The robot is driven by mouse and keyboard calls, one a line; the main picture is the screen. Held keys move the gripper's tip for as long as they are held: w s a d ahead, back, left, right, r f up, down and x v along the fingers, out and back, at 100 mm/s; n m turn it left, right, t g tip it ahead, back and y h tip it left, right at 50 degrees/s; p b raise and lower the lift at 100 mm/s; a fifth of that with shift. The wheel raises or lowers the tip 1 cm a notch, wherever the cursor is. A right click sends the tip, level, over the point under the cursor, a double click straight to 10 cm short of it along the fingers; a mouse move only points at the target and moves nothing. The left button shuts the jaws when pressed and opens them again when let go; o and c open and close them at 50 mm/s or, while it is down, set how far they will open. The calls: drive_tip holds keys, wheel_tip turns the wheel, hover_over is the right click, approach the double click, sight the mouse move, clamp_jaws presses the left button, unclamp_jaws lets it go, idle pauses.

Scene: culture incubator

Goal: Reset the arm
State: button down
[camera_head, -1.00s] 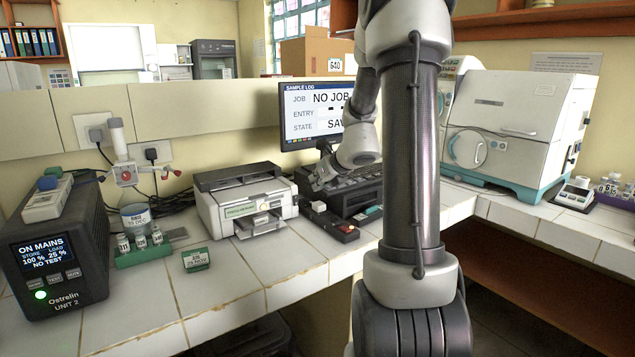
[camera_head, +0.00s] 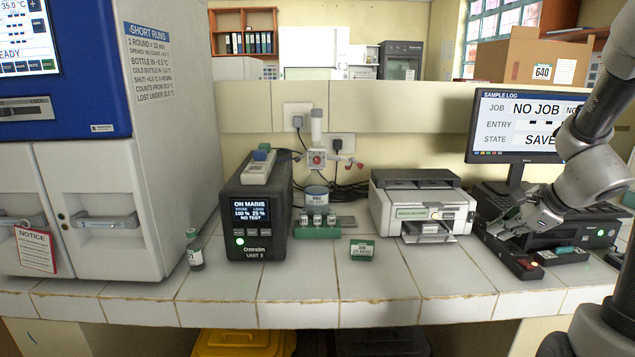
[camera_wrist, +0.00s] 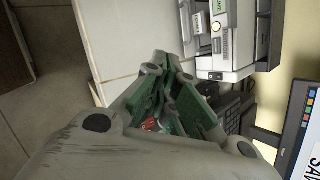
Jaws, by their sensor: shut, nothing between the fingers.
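My gripper (camera_head: 500,232) is shut and empty in the head view, at the right, low over the counter by the keyboard and just above a small black device with a red part (camera_head: 521,263). In the wrist view my gripper (camera_wrist: 160,62) shows its green-padded fingers drawn together. My arm comes in from the right edge of the head view. Whether the fingertips touch anything below is hard to tell.
The monitor (camera_head: 522,127) stands behind my gripper, and the printer (camera_head: 422,204) is to its left. The front counter is clear.

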drive_tip(key=s+a+r+n+g+h, duration=0.1)
drive_tip(key=s+a+r+n, duration=0.2)
drive_tip(key=s+n, duration=0.4)
drive_tip(key=s+a+r+n+h, duration=0.1)
drive_tip(key=s+a+r+n, duration=0.1)
drive_tip(key=s+r+n, duration=0.2)
drive_tip(key=s+a+r+n+g+h, duration=0.1)
drive_tip(key=s+a+r+n, duration=0.2)
drive_tip(key=s+n, duration=0.8)
drive_tip(key=shift+s+a+r+g, duration=0.3)
drive_tip(key=shift+s+r, duration=0.05)
